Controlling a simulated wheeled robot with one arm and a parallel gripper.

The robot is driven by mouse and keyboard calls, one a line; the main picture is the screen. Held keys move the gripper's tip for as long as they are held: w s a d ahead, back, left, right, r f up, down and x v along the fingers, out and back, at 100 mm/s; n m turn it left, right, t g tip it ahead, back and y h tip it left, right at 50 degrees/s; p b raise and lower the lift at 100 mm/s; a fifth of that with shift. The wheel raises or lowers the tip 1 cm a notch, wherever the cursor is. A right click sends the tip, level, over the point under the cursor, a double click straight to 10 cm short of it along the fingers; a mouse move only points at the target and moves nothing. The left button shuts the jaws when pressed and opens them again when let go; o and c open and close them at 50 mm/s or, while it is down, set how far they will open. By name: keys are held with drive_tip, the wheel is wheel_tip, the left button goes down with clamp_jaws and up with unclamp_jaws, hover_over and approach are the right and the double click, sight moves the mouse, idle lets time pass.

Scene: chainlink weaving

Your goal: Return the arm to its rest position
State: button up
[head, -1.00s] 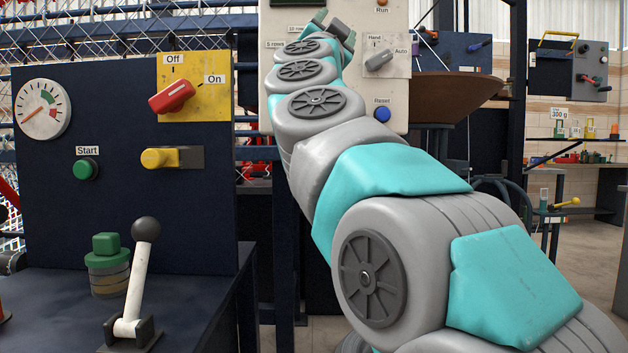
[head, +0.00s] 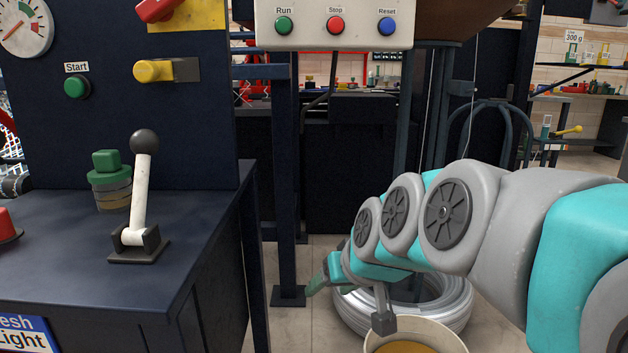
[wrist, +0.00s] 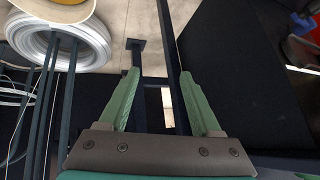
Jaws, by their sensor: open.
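My gripper (head: 322,282) shows at the end of my arm in the lower middle of the head view, right of the navy cabinet and low over the floor. In the wrist view its two green fingers (wrist: 155,88) stand wide apart with nothing between them. Part of the gripper in the head view is hidden by my own wrist. My arm is folded low and comes in from the right edge.
A coil of pale wire (head: 455,318) lies behind my wrist, with a bucket (head: 440,336) in front. A navy cabinet (head: 60,240) carries a white lever (head: 138,200) at left. A button panel (head: 310,40) hangs above. A frame post (head: 287,180) stands behind the gripper.

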drive_tip(key=s+d+f+m+g+h, duration=0.1)
drive_tip(key=s+d+f+g, duration=0.2)
drive_tip(key=s, duration=0.5)
drive_tip(key=s+d+f+g+h, duration=0.1)
drive_tip(key=s+d+f+g, duration=0.1)
drive_tip(key=s+d+f, duration=0.3)
drive_tip(key=s+d+f+m+g+h, duration=0.1)
drive_tip(key=s+d+f+g, duration=0.2)
drive_tip(key=s+f, duration=0.4)
drive_tip(key=s+d, duration=0.1)
drive_tip(key=s, duration=0.5)
drive_tip(key=shift+f+m+g+h, duration=0.2)
drive_tip(key=shift+m+g+h, duration=0.1)
drive_tip(key=shift+c, duration=0.2)
